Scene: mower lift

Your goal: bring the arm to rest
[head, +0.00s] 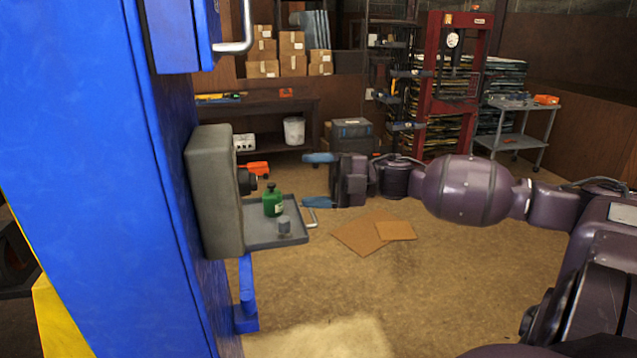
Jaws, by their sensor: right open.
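My right arm comes in from the right edge and reaches across to the middle of the picture, held roughly level. Its gripper (318,180) points left, with two blue fingers spread apart and nothing between them. The gripper shows just beyond and above the grey tray (262,238) fixed beside the blue post; I cannot tell the exact gap. My left gripper is not in view.
A blue lift post (130,200) with a grey box (215,190) fills the left side. Flat cardboard (360,234) lies on open floor. A workbench (270,105), red press (430,90) and cart (520,145) stand behind.

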